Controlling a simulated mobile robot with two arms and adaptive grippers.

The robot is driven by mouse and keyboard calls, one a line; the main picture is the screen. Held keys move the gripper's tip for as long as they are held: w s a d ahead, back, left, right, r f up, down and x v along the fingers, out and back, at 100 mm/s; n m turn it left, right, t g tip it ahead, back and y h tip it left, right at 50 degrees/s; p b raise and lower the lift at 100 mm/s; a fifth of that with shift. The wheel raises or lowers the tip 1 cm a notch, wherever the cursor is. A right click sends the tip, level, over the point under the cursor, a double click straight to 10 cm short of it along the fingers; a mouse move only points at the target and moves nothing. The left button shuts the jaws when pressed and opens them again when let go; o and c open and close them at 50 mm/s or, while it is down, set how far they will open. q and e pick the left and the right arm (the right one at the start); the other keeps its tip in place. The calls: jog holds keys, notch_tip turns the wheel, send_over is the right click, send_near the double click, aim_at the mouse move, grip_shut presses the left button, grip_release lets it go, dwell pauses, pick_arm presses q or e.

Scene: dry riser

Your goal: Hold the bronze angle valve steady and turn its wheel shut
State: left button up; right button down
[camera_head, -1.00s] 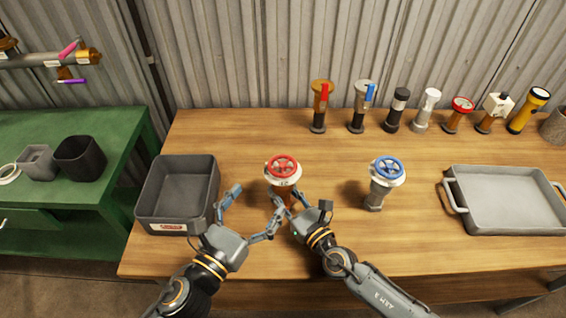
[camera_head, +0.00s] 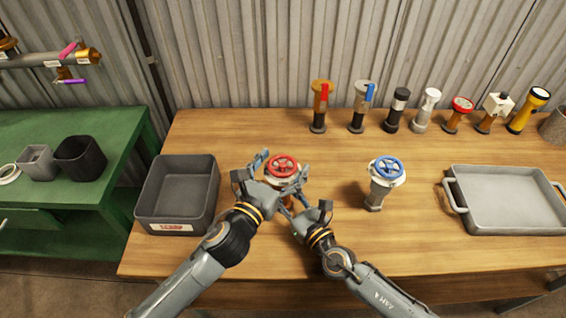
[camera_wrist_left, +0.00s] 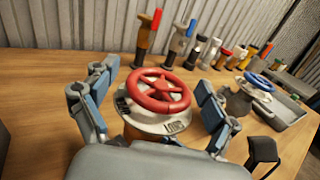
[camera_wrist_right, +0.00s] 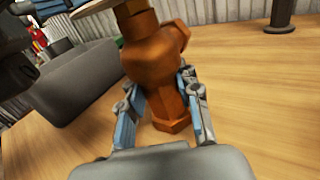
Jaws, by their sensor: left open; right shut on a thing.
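The bronze angle valve stands upright on the wooden table, its red wheel (camera_head: 283,166) on top above a pale labelled disc. Its orange-brown body (camera_wrist_right: 152,65) fills the middle of the right wrist view. My right gripper (camera_wrist_right: 165,110) is shut on the lower body, one finger on each side. My left gripper (camera_wrist_left: 150,92) is open, its fingers on either side of the red wheel (camera_wrist_left: 159,91). In the head view the left gripper (camera_head: 282,166) covers part of the valve. I cannot tell whether its fingers touch the wheel.
A valve with a blue wheel (camera_head: 387,167) stands to the right. A grey bin (camera_head: 152,205) is at left and a grey tray (camera_head: 505,226) at right. Several valves and torches, including a yellow torch (camera_head: 529,108), line the back. The table between the blue-wheeled valve and tray is clear.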

pick_arm(q)
jog(key=shift+c, duration=0.4)
jog(key=c, duration=1.1)
